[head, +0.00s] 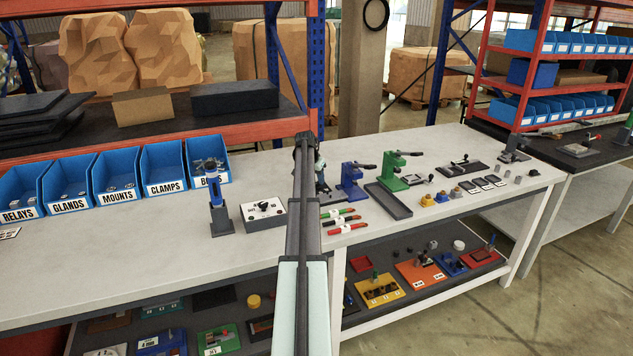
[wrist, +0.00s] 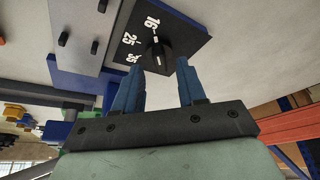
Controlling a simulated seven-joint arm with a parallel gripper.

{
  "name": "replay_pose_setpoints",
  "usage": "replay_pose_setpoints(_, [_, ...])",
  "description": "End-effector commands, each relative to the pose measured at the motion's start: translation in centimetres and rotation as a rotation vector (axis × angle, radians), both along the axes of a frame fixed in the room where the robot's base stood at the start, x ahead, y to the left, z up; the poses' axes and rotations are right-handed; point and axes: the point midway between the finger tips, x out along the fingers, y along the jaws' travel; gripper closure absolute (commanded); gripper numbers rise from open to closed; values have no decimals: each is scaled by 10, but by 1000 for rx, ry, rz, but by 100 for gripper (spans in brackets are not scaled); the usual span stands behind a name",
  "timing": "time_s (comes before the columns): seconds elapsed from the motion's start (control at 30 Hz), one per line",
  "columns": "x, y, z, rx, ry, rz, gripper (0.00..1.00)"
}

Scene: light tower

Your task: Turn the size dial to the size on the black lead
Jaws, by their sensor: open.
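The size dial (wrist: 158,57) is a black knob on a dark plate in the wrist view, beside the white numbers 16, 25 and 35. I cannot tell surely which number it points to. My gripper (wrist: 158,76) has its two blue fingers apart, with the knob just beyond and between the tips and nothing held. In the head view my arm hides most of the gripper and the dial. Short leads (head: 343,220) with green, red and dark parts lie on the bench just right of my arm. The size on the black lead is too small to read.
A blue press (head: 353,181) and a green press (head: 393,170) stand right of my arm, with a dark tray (head: 389,201) in front. A grey box with a white face (head: 263,208) and a blue-topped stand (head: 217,196) are on the left. The bench's front left is clear.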

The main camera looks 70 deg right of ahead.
Motion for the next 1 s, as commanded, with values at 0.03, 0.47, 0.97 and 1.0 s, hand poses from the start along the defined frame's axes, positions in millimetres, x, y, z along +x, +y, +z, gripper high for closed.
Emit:
replay_pose_setpoints(0.03, [0,-3,-6,1,0,0,60])
replay_pose_setpoints(0.47, [0,-7,-17,0,0,0,60])
replay_pose_setpoints(0.97, [0,-7,-17,0,0,0,99])
replay_pose_setpoints(1.0, [0,-7,-17,0,0,0,100])
